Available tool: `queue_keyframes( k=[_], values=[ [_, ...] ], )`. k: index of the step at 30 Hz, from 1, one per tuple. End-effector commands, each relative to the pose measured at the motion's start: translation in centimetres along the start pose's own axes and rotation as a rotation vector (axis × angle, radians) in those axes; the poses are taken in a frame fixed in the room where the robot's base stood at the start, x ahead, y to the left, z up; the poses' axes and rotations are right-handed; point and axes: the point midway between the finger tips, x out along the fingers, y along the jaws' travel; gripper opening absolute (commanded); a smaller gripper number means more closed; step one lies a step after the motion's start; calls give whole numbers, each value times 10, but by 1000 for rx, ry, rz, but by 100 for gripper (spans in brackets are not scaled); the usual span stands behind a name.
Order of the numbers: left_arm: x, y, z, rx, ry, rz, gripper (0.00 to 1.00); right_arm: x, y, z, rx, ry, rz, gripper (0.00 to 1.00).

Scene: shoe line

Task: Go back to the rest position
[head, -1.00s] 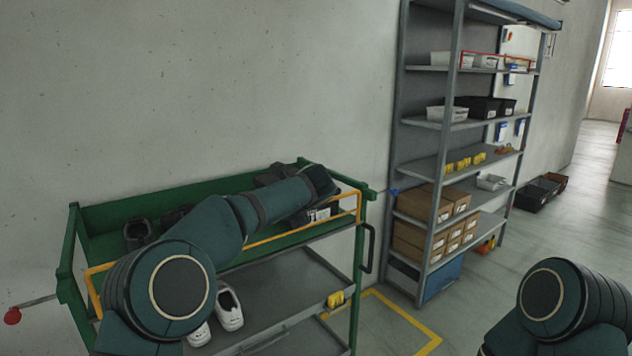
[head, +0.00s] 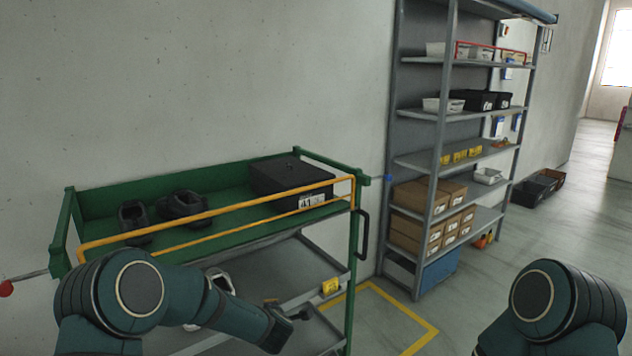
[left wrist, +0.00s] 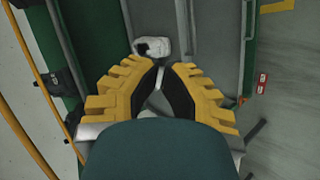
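My left gripper (head: 291,323) is in front of the green cart, low in the head view, near the cart's lower shelves. In the left wrist view its yellow fingers (left wrist: 160,70) stand apart with a narrow gap between the tips and nothing held. My right gripper is out of view; only part of my right arm shows at the lower right. The green cart (head: 150,193) carries a black shoe box (head: 290,177) labelled 41 and dark shoes (head: 182,205) on its top tray. A white shoe (head: 220,281) on the shelf below is partly hidden by my left arm.
A yellow rail (head: 220,212) runs along the cart's front. A grey rack (head: 445,118) with boxes and bins stands to the right. Dark crates (head: 535,190) lie on the floor beyond it. Floor between cart and rack is clear, marked with yellow tape (head: 405,309).

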Motion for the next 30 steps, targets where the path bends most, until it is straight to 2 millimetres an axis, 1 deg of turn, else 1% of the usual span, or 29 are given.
queue_keyframes(
  k=[1,2,3,5,6,8,9,11,12,15,18,21,24,30],
  values=[
    [0,-41,-1,140,-54,-50,0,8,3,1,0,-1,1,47],
    [-3,-62,-2,221,-90,-76,0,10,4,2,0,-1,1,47],
    [-8,-89,-2,326,-140,-109,0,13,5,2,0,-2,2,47],
    [-18,-129,-3,474,-221,-156,0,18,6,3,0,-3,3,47],
    [-26,-156,-4,568,-278,-187,0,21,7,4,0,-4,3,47],
    [-42,-194,-6,700,-367,-229,0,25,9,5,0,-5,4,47],
    [-53,-219,-8,782,-431,-254,0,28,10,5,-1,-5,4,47],
    [-73,-253,-11,894,-527,-287,0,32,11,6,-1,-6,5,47],
    [-87,-273,-13,961,-590,-306,0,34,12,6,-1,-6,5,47],
    [-119,-314,-18,1095,-732,-335,0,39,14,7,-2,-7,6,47],
    [-144,-340,-22,1182,-838,-347,0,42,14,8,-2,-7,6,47],
    [-159,-352,-24,1228,-898,-351,0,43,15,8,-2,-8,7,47],
    [-164,-356,-25,1244,-920,-352,0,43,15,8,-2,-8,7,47],
    [-164,-356,-25,1244,-919,-351,0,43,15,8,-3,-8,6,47]
  ],
)
